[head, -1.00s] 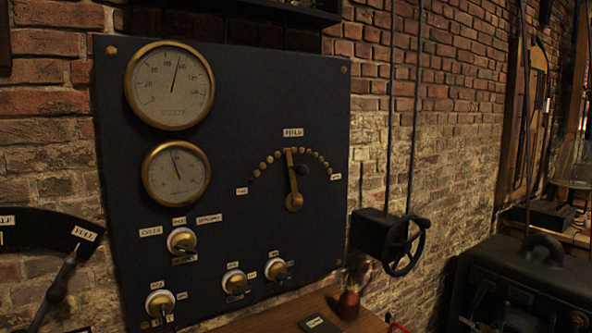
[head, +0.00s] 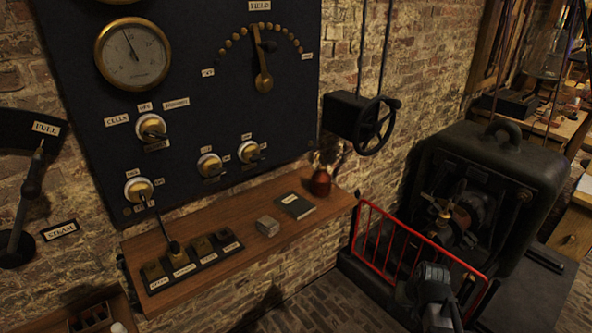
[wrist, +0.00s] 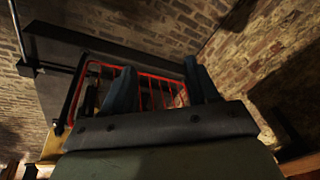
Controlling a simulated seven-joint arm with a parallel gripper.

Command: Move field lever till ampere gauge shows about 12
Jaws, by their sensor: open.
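The field lever (head: 262,62) is a brass arm on the dark panel, under a row of brass studs. It points nearly straight up, tilted slightly left, with a dark knob beside its upper part. A round brass-rimmed gauge (head: 133,54) is left of it, its needle just left of vertical; its scale and name are too small to read. A second gauge (head: 118,1) above is almost wholly cut off, so I cannot tell which is the ampere gauge. My gripper (wrist: 162,85) is open and empty in the wrist view, far from the lever, facing the red railing.
A wooden shelf (head: 225,262) under the panel holds labelled blocks, a book (head: 296,206) and a red-brown pot (head: 320,182). A black handwheel (head: 378,127) juts out right of the panel. A red railing (head: 376,228) fronts a dark machine (head: 490,170).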

